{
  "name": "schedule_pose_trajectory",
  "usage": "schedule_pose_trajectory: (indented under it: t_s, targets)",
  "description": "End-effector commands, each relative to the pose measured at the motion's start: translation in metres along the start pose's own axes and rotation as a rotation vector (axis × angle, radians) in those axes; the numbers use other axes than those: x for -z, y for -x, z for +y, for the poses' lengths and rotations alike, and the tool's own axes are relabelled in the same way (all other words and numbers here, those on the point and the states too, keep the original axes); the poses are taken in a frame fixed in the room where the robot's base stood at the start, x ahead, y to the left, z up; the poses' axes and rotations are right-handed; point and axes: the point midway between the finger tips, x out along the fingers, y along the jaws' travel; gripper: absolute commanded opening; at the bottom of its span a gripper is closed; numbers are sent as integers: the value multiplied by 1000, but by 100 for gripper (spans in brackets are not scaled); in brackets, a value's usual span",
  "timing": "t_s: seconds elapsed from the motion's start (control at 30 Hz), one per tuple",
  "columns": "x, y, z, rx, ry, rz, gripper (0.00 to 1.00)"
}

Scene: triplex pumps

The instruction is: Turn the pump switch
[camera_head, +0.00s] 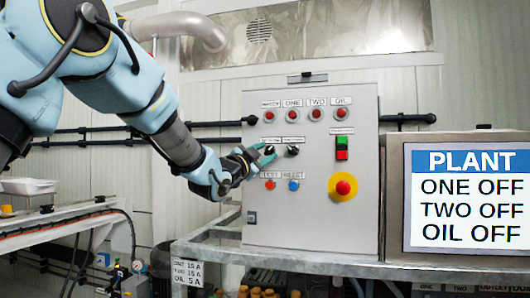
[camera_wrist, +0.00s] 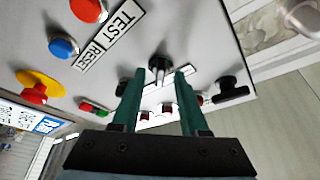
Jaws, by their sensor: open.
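A grey control panel (camera_head: 310,225) carries two black rotary knobs side by side. The left knob (camera_head: 269,149) is partly covered by my gripper (camera_head: 263,157) in the head view; the right knob (camera_head: 292,150) is clear. The labels above them are too small to read. In the wrist view my gripper (camera_wrist: 158,76) is open, its two green fingers pointing at the panel. The left knob (camera_wrist: 160,66) shows between the fingertips; I cannot tell whether they touch it. The right knob (camera_wrist: 122,86) is partly hidden behind one finger.
Below the knobs are a red button (camera_head: 270,184) and a blue button (camera_head: 293,185). A red emergency button (camera_head: 343,187) on yellow sits to the right, under a green and red switch (camera_head: 342,147). Several red lamps line the top. A screen (camera_head: 467,198) reads ONE OFF, TWO OFF, OIL OFF.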

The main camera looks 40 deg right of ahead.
Motion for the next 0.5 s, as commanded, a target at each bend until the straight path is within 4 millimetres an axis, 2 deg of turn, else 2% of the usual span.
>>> schedule_pose_trajectory:
  t_s: [0.07,0.43,0.5]
  targets:
    - [0,0,0,0,0,0,43]
    - [0,0,0,0,0,0,1]
    - [0,0,0,0,0,0,0]
